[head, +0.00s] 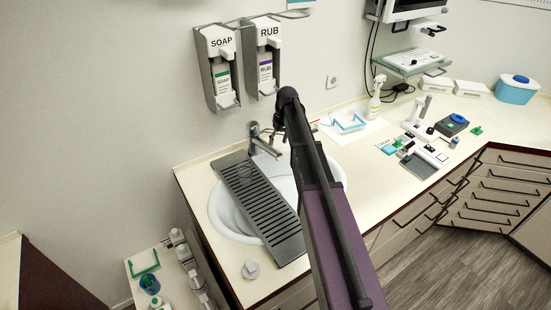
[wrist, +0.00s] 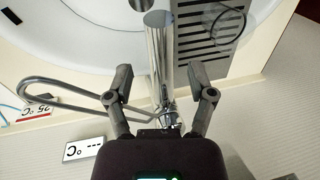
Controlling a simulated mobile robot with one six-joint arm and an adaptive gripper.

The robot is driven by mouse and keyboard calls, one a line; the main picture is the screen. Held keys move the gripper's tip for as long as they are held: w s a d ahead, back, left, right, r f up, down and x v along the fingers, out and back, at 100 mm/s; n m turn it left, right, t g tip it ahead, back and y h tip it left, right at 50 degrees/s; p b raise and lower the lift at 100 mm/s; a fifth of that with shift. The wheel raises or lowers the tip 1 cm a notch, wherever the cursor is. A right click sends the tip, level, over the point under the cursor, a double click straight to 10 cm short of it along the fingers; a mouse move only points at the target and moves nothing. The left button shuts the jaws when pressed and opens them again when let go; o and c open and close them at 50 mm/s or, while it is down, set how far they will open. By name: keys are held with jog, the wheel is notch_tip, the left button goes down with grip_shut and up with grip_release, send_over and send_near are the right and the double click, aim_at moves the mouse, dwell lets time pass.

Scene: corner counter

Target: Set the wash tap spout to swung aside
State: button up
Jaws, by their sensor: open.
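The wash tap (head: 254,131) is chrome and stands at the back edge of the white round basin (head: 334,184). Its spout (head: 267,149) reaches forward over the basin, close to the dark slatted rack. In the wrist view the chrome spout (wrist: 159,55) runs between the two fingers of my gripper (wrist: 161,82). The fingers are open, one on each side, with gaps visible. A looped metal lever (wrist: 62,94) extends left from the tap, passing near the left finger. In the head view my arm hides part of the basin, and my gripper (head: 279,126) is small and dark beside the tap.
The slatted rack (head: 258,208) lies across the basin's left side. Soap (head: 220,68) and rub (head: 264,60) dispensers hang on the wall above. A spray bottle (head: 375,98) and small devices occupy the right counter. A temperature label (wrist: 85,149) is near the tap base.

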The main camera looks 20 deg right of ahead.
aim_at(276, 151)
jog(key=shift+s+a+f+b, duration=0.1)
jog(key=shift+a+f+b, duration=0.1)
jog(key=shift+f+b, duration=0.8)
jog(key=shift+a+f+b, duration=0.2)
jog(key=shift+f+b, duration=0.7)
jog(key=shift+f, duration=0.2)
jog(key=shift+s+a+f+b, duration=0.1)
jog(key=shift+a+f+b, duration=0.1)
jog(key=shift+f+b, duration=0.8)
grip_shut()
